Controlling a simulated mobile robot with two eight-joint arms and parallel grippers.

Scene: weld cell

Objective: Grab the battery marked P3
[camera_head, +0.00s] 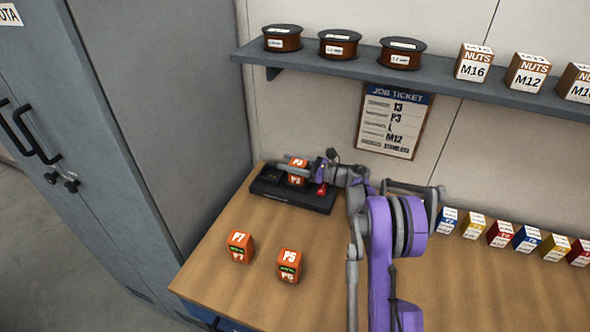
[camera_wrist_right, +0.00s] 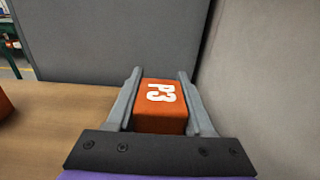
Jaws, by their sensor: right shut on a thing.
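The orange battery marked P3 (camera_head: 297,165) is at the black charger tray (camera_head: 292,201) at the back left of the bench. My right gripper (camera_head: 308,169) is shut on it. In the right wrist view the P3 battery (camera_wrist_right: 160,105) sits between both fingers (camera_wrist_right: 160,90), with its white label facing the camera. I cannot tell whether the battery still touches the tray. My left gripper is not in view.
Orange batteries P7 (camera_head: 240,246) and P5 (camera_head: 289,265) stand on the bench (camera_head: 225,290) in front. A job ticket (camera_head: 395,121) listing P3 hangs on the wall. A shelf (camera_head: 350,68) runs above, and a grey cabinet (camera_head: 150,120) stands left. Several coloured boxes (camera_head: 500,234) line the right.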

